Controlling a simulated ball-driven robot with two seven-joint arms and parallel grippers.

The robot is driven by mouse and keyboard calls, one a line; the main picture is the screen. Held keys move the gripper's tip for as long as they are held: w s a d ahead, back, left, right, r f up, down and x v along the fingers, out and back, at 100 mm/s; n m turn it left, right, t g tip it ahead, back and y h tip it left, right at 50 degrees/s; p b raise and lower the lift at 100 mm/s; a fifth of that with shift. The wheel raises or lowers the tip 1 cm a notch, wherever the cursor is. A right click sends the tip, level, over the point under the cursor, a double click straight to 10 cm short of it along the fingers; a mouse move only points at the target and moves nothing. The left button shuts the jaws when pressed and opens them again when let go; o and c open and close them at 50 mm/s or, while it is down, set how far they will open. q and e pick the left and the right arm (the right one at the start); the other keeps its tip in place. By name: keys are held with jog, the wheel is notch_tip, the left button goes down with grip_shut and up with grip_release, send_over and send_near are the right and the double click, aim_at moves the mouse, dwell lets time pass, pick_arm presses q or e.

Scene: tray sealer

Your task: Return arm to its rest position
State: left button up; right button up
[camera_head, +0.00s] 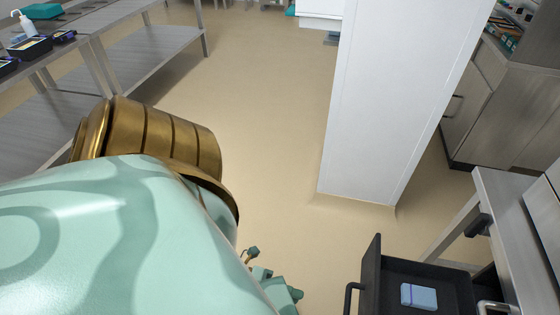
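My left arm (95,235), pale green with a gold joint, fills the lower left of the head view. My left gripper (272,284) shows only in part at the bottom, just past the arm's edge. It is over the floor, to the left of the open drawer and apart from it. Much of it is hidden behind the arm, and I cannot tell whether its fingers are open or shut. I see nothing held in the part that shows. My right gripper is not in view.
A dark open drawer (390,272) at the bottom right holds a small light blue box (418,296). A white column (395,100) stands ahead. A steel shelf table (150,62) is at the upper left. Bare beige floor (265,115) lies between them.

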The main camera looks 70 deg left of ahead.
pick_arm(q)
jog(key=shift+s+a+r, duration=0.15)
jog(key=shift+s+a, duration=0.25)
jog(key=shift+s, duration=0.15)
